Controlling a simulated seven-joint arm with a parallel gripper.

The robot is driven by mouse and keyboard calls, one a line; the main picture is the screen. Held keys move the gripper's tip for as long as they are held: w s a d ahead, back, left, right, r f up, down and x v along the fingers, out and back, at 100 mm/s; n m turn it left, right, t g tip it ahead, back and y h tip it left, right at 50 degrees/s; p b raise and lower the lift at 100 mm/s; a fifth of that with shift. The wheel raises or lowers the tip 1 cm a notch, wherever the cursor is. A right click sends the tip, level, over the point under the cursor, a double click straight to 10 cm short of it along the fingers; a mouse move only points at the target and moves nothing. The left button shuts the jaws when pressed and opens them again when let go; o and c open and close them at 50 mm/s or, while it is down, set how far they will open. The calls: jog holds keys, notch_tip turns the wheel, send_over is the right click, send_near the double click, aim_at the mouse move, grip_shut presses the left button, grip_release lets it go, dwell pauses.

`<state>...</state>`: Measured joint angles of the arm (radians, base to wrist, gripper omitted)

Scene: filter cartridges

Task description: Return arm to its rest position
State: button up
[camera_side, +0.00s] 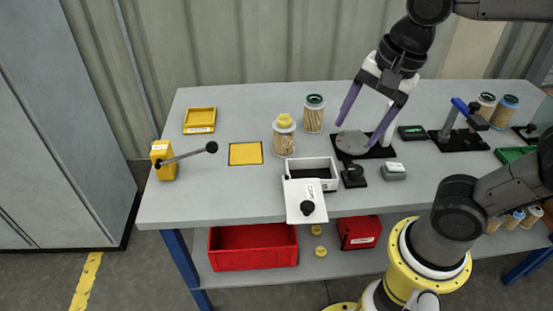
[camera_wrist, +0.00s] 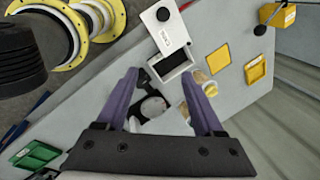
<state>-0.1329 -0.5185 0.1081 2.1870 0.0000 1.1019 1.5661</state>
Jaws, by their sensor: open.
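My gripper (camera_side: 366,112) is open and empty, its two purple fingers spread wide above the bench (camera_side: 225,195). Below it is a grey round plate (camera_side: 352,142) on a black base. In the wrist view my gripper (camera_wrist: 163,100) shows its fingers apart, with the round plate (camera_wrist: 153,107) seen between them. A pleated cartridge with a yellow cap (camera_side: 284,135) and one with a green cap (camera_side: 314,114) stand upright to the left of the gripper. A white box (camera_side: 311,166) with a dark inside stands in front, its lid (camera_side: 304,200) off to the front side.
A yellow lever unit (camera_side: 163,160), a yellow tray (camera_side: 199,120) and a yellow mat (camera_side: 245,153) are at the left. A blue-handled clamp (camera_side: 460,107) and more cartridges (camera_side: 505,112) are at the right. A red bin (camera_side: 253,247) sits on the lower shelf. The space above the bench's left is clear.

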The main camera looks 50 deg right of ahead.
jog(key=s+d+f+n+t, duration=0.1)
jog(key=n, duration=0.4)
jog(key=s+d+n, duration=0.1)
jog(key=s+n, duration=0.1)
jog(key=n, duration=0.4)
jog(key=s+f+n+t, duration=0.1)
jog(key=n, duration=0.4)
jog(key=shift+s+d+f+t, duration=0.15)
jog(key=shift+d+f+t, duration=0.15)
jog(key=shift+d, duration=0.1)
